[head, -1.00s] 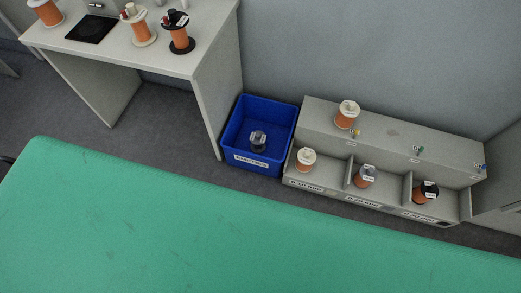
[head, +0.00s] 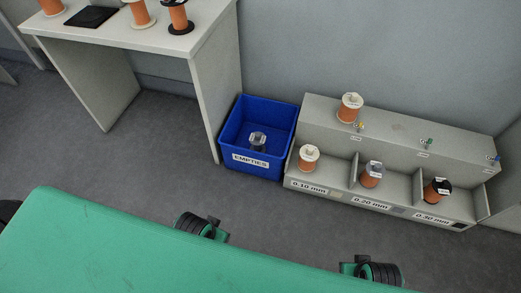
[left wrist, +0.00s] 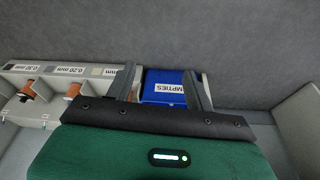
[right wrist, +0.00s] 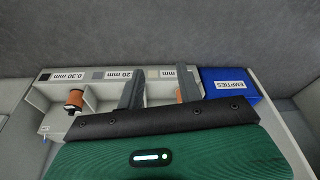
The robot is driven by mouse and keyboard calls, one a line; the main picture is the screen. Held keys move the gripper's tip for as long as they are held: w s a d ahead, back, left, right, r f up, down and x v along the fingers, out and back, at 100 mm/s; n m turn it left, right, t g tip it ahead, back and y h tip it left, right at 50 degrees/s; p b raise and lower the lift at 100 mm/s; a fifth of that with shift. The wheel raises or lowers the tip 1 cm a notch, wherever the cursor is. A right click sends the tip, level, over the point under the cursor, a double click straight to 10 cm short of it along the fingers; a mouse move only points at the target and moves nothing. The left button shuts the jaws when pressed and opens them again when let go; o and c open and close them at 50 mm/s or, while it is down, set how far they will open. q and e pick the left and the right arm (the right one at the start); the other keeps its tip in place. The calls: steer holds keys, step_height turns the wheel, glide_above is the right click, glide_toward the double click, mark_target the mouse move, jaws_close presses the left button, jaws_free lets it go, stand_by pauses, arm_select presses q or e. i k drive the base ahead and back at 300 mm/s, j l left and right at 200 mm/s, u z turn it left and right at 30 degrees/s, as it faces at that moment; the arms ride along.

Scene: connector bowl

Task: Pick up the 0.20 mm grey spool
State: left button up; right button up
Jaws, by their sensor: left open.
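The 0.20 mm grey spool (head: 371,175) has orange wire and a grey top. It stands upright in the middle compartment of the grey rack (head: 398,124), above the "0.20 mm" label. In the left wrist view, an orange spool (left wrist: 74,90) near the 0.20 mm label is partly hidden by my gripper. My left gripper (left wrist: 160,80) is open and empty, its fingers apart in front of the blue bin. My right gripper (right wrist: 159,82) is open and empty; its left finger covers the middle compartment. Both grippers are clear of the rack.
Another spool (head: 350,107) stands on the rack's top. The blue EMPTIES bin (head: 232,157) holds a clear-topped spool (head: 257,141). A white table (head: 150,38) carries several spools.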

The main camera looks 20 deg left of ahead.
mark_target(373, 171)
steer(key=z, duration=4.5)
steer(key=u, duration=2.55)
steer(key=i+u, duration=0.15)
steer(key=u, duration=0.3)
steer(key=i+l+u, duration=0.1)
steer(key=u, duration=0.35)
steer(key=i+l+u, duration=0.15)
steer(key=u, duration=0.35)
steer(key=i, duration=0.05)
